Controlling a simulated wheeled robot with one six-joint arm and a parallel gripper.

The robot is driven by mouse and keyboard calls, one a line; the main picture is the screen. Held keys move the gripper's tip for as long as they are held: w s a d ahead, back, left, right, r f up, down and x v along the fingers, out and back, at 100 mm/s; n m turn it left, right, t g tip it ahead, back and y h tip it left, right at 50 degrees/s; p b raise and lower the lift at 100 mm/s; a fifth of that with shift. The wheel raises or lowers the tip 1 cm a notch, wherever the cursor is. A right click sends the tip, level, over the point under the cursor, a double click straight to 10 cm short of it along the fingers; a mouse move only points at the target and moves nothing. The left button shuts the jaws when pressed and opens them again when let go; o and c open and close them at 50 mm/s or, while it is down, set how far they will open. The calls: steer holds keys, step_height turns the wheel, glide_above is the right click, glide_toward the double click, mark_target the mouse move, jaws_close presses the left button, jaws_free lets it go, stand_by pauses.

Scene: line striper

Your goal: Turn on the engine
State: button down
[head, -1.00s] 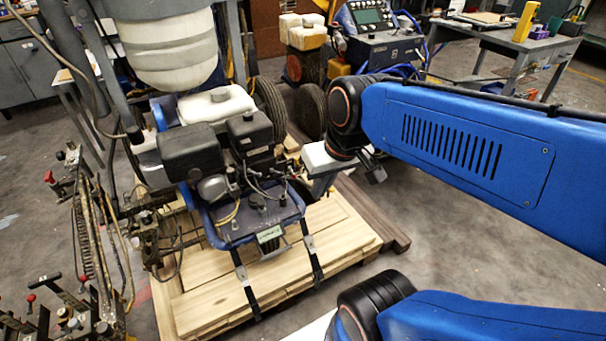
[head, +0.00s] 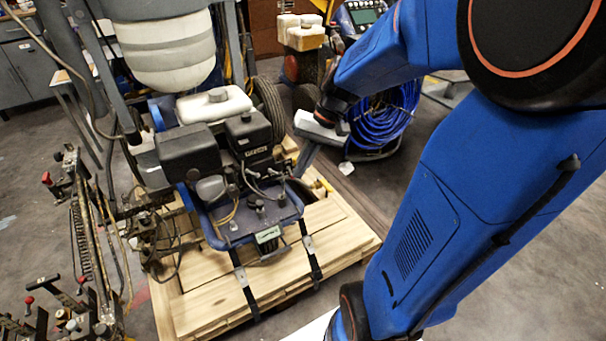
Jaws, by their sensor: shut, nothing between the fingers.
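The line striper's engine (head: 218,175) is black and grey with a white tank (head: 214,103) behind it. It sits in a blue frame strapped to a wooden pallet (head: 215,290). A small control panel (head: 262,212) with dark knobs is at the engine's front, with a pale label below it. I cannot make out which part is the engine switch. My gripper (head: 300,172) is at the engine's right side, close to its front right corner. Its fingers point down and look shut and empty. I cannot tell whether the tips touch anything.
A rack of levers with red knobs (head: 47,178) stands at the left. A large white tank (head: 165,48) hangs above the engine. A coil of blue hose (head: 385,118) and another machine (head: 300,40) stand behind my arm.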

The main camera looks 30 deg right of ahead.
steer(key=w+d+f+m+t+y, duration=0.2)
steer(key=w+d+f+m+y, duration=0.1)
steer(key=w+d+f, duration=0.5)
steer(key=w+d+f+m+t+y, duration=0.3)
steer(key=w+d+f+m, duration=0.3)
steer(key=w+d+f, duration=0.3)
steer(key=d+f, duration=0.3)
steer(key=d, duration=0.3)
steer(key=shift+w+a, duration=0.1)
steer(key=shift+a, duration=0.05)
steer(key=x, duration=0.3)
steer(key=a+r+x, duration=0.1)
steer(key=x, duration=0.3)
steer(key=s+x, duration=0.1)
steer(key=x, duration=0.2)
steer(key=shift+w+a+r, duration=0.1)
steer(key=shift+a+r, duration=0.1)
steer(key=shift+a, duration=0.2)
steer(key=shift+s+a+r, duration=0.3)
steer(key=shift+s+a, duration=0.05)
steer(key=shift+a, duration=0.3)
